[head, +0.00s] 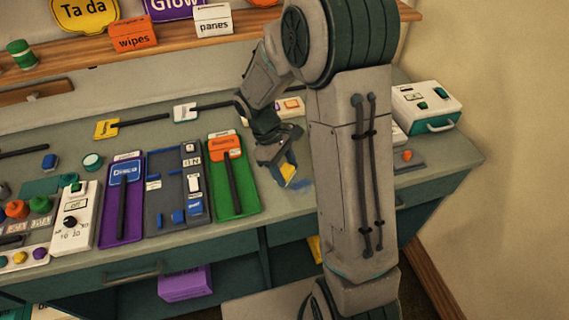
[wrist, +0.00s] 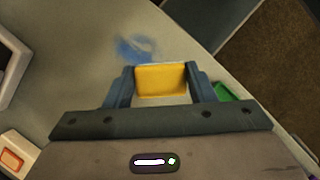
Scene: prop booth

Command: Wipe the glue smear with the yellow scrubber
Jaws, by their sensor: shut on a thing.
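My gripper (head: 281,172) is over the right part of the counter, right of the green tray, and is shut on the yellow scrubber (head: 288,171). In the wrist view the scrubber (wrist: 161,80) sits between the two fingers of my gripper (wrist: 161,84). The glue smear (wrist: 136,47) is a blue patch on the grey counter, just beyond the scrubber and slightly left of it. In the head view the smear (head: 303,183) shows at the scrubber's right side, partly hidden by my arm. I cannot tell whether the scrubber touches the counter.
A green tray (head: 246,200) with an orange-topped lever stands left of my gripper. A grey panel (head: 164,218) with blue pieces and a purple tray (head: 108,236) are further left. A white box (head: 427,98) stands at the back right. The counter's front edge is close.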

